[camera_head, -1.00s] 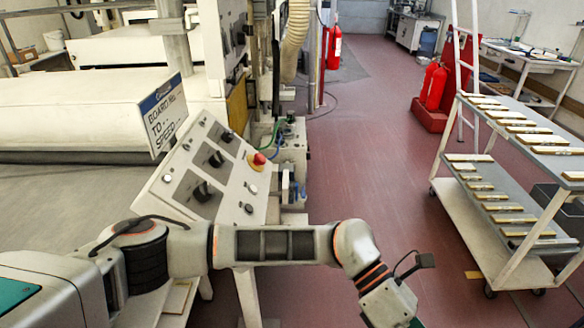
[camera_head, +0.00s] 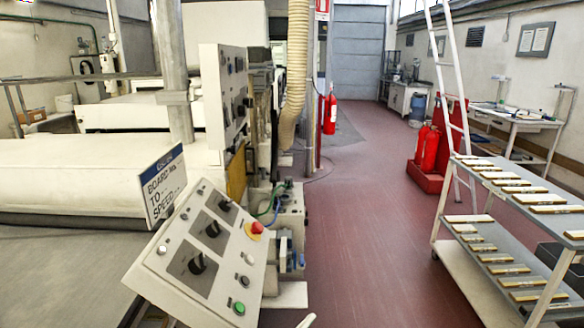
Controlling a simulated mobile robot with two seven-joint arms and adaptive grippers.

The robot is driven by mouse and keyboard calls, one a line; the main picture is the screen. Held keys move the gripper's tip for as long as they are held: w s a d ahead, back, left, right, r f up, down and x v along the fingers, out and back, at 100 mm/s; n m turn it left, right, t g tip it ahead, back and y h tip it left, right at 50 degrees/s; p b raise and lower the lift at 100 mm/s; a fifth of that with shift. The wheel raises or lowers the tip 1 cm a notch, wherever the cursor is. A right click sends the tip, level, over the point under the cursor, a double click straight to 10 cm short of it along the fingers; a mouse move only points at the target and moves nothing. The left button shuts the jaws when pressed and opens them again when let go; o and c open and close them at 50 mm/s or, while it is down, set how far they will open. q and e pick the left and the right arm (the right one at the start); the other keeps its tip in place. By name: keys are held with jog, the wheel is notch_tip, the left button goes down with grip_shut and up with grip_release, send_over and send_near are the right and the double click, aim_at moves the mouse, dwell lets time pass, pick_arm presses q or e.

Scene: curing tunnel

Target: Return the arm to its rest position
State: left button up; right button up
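Neither of my grippers shows in the head view, and no clear part of either arm is visible. A small pale tip pokes up at the bottom edge near the middle; I cannot tell what it belongs to. The control panel (camera_head: 217,257), with black knobs, a red emergency button (camera_head: 257,228) and a green button (camera_head: 239,308), stands in front at the left, unobstructed. Whether either gripper is open or shut is hidden.
The curing machine (camera_head: 75,175) with a board sign (camera_head: 163,187) fills the left. A two-shelf cart (camera_head: 480,262) carrying several flat pieces stands at right. Fire extinguishers (camera_head: 430,148) and a white ladder (camera_head: 441,70) are beyond it. Red floor (camera_head: 370,230) between is clear.

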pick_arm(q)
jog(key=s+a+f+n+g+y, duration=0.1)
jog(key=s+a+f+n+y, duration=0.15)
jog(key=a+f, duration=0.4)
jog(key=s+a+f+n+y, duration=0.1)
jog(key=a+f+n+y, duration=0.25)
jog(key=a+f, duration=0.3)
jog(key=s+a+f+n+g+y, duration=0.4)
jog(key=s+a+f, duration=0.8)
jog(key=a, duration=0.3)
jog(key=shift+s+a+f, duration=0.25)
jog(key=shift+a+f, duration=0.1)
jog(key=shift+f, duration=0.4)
